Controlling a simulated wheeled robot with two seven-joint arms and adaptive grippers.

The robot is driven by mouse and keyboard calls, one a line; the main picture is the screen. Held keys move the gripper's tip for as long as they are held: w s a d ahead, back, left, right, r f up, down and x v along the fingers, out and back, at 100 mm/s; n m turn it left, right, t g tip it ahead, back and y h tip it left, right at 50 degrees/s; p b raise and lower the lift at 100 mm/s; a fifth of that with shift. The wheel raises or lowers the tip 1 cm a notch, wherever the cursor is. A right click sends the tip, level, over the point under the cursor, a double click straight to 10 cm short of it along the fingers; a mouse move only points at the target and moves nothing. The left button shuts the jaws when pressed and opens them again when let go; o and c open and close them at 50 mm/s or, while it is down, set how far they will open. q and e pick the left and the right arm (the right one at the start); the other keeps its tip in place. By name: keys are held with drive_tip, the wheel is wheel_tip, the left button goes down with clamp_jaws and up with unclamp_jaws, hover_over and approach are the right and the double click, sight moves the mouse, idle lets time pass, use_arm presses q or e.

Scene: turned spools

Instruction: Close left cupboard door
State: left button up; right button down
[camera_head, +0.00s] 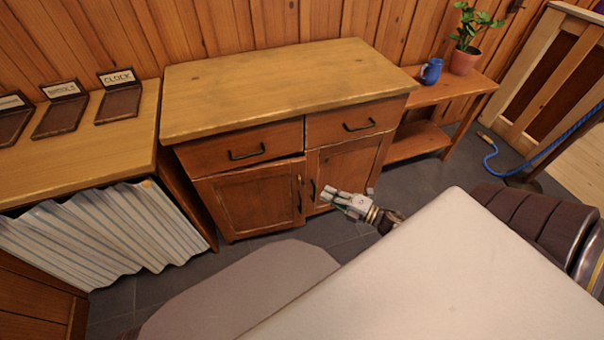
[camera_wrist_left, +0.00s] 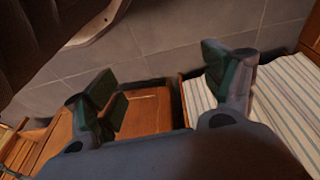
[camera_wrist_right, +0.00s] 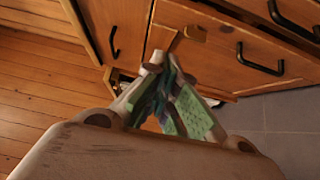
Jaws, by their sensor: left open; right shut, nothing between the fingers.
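The wooden cupboard has two drawers above two doors. Its left door (camera_head: 246,200) looks slightly ajar in the head view, with a thin dark gap along its top that widens toward the handle side. Its dark handle (camera_head: 299,194) is on the right edge. The right door (camera_head: 348,170) looks shut. My right gripper (camera_head: 331,195) is shut and empty, in front of the right door near the two door handles; the fingers also show together in the right wrist view (camera_wrist_right: 165,88). My left gripper (camera_wrist_left: 165,92) is open and empty, out of the head view, with cupboard wood (camera_wrist_left: 150,108) beyond its fingers.
A side counter with a striped curtain (camera_head: 100,235) stands left of the cupboard. A low shelf with a blue jug (camera_head: 431,71) and a potted plant (camera_head: 464,60) stands right. Grey tiled floor (camera_head: 325,232) is open before the cupboard. A blue rope (camera_head: 540,152) hangs far right.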

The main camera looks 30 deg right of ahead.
drive_tip(key=shift+w, duration=0.1)
drive_tip(key=b, duration=0.2)
approach(289, 168)
drive_tip(key=w+a, duration=0.2)
drive_tip(key=a, duration=0.1)
drive_tip(key=shift+w+d+b, duration=0.2)
drive_tip(key=shift+w, duration=0.35)
drive_tip(key=shift+w+d+b, duration=0.2)
drive_tip(key=shift+w+d, duration=0.05)
drive_tip(key=shift+w, duration=0.25)
use_arm(q)
drive_tip(key=shift+t, duration=0.4)
drive_tip(key=r, duration=0.4)
drive_tip(key=shift+d, duration=0.35)
drive_tip(key=shift+s+f, duration=0.1)
use_arm(e)
drive_tip(key=shift+w, duration=0.15)
